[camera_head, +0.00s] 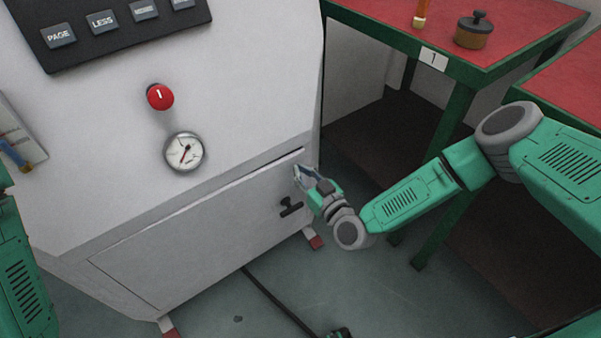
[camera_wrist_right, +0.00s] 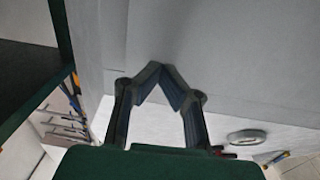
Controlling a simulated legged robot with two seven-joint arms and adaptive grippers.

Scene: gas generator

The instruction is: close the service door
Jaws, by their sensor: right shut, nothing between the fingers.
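The service door (camera_head: 200,236) is the wide grey panel low on the front of the white generator cabinet (camera_head: 250,85). A dark gap shows along its top edge near the right corner, so it does not look fully flush there. Its black handle (camera_head: 290,206) sits near the right edge. My right gripper (camera_head: 299,173) is at the door's upper right corner, shut and empty; whether it touches the door I cannot tell. In the right wrist view the fingertips (camera_wrist_right: 166,73) meet in front of a plain grey surface.
A red-topped table (camera_head: 520,25) with a green frame stands at the right, behind my right arm. A red knob (camera_head: 160,97) and a gauge (camera_head: 184,151) stick out above the door.

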